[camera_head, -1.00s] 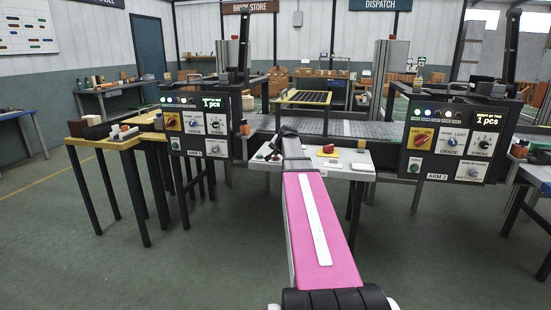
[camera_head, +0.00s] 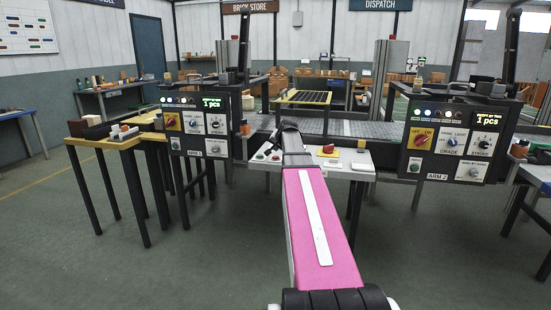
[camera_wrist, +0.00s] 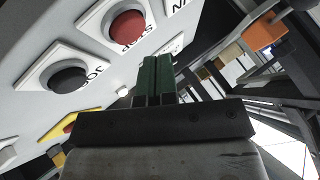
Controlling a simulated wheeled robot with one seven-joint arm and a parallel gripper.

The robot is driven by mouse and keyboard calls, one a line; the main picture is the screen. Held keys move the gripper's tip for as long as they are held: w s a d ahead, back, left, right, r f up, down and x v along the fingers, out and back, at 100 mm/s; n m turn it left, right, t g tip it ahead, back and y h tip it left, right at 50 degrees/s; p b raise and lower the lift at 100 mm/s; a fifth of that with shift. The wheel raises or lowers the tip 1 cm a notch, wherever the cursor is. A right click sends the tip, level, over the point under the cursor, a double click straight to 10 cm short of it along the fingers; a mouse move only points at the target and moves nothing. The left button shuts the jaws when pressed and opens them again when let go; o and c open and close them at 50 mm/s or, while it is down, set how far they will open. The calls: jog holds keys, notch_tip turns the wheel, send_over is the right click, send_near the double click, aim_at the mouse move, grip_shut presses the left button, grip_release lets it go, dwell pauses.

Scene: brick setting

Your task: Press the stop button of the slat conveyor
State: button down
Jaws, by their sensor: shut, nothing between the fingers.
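In the wrist view the red stop button (camera_wrist: 127,25) stands on a white square plate, with a partly readable STOP label beside it. A black button (camera_wrist: 68,76) labelled JOG is to its left on the same pale panel (camera_wrist: 30,35). My gripper (camera_wrist: 153,60) shows as two dark green fingers pressed together, empty. Its tips lie below and right of the red button in the picture, apart from it; their height above the panel is unclear. In the head view my arm hides the gripper and part of the conveyor's white control box (camera_head: 361,172).
A red mushroom button on a yellow plate (camera_head: 328,150) sits on the same box. The slat conveyor (camera_head: 350,129) runs behind it. Dark control cabinets stand left (camera_head: 200,125) and right (camera_head: 460,140). A yellow table (camera_head: 105,141) holds blocks at left. The front floor is clear.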

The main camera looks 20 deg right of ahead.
jog(key=shift+r, duration=2.1)
